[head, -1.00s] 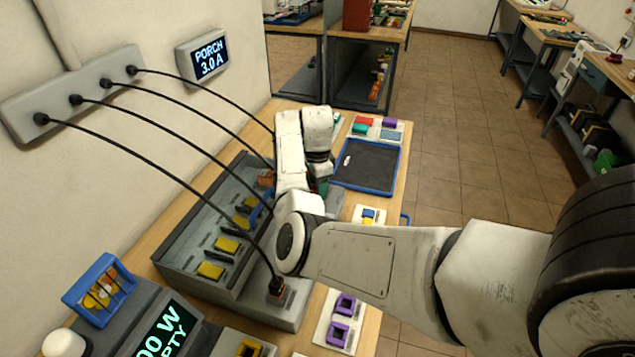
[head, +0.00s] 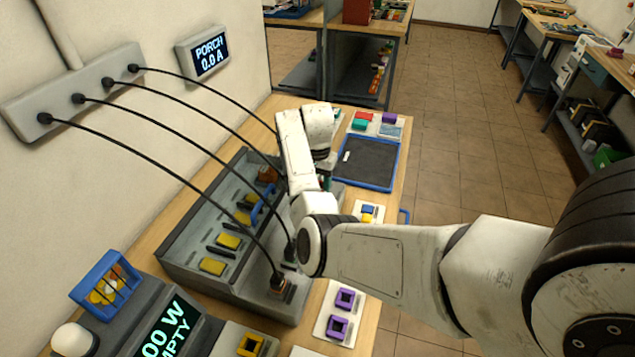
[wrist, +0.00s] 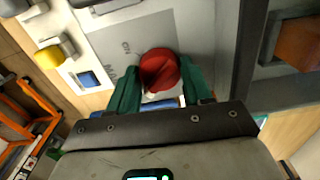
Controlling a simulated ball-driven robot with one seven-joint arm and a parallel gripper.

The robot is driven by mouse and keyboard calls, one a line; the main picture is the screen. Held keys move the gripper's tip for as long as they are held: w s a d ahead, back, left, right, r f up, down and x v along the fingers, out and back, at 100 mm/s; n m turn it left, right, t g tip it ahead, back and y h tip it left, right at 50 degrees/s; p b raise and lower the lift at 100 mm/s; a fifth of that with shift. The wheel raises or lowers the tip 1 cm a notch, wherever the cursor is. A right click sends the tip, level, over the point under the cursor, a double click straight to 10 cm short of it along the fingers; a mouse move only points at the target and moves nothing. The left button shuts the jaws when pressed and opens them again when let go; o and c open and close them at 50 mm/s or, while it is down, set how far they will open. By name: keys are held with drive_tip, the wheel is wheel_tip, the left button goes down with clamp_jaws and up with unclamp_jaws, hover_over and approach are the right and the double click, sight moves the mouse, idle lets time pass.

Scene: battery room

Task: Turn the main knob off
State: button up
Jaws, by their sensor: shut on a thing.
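The red main knob (wrist: 160,70) sits on a grey panel with dark lettering in the wrist view. My gripper (wrist: 155,90), with green fingers, is shut on it, one finger at each side. In the head view the knob is hidden behind my arm. The grey breaker box (head: 215,262) with several yellow switches stands left of my arm. The wall display (head: 208,51) reads "PORCH 0.0 A".
Several black cables run from the wall plate (head: 75,95) down to the box. A blue-rimmed tray (head: 398,158) lies on the bench beyond. Purple square parts (head: 337,328) lie near the front. A panel (head: 172,328) shows "EMPTY".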

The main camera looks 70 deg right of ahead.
drive_tip(key=shift+n, duration=0.5)
drive_tip(key=o, duration=1)
drive_tip(key=shift+o, duration=0.2)
drive_tip(key=shift+r, duration=0.1)
wheel_tip(320, 180, up, 11)
drive_tip(key=b, duration=0.1)
drive_tip(key=shift+f, duration=0.2)
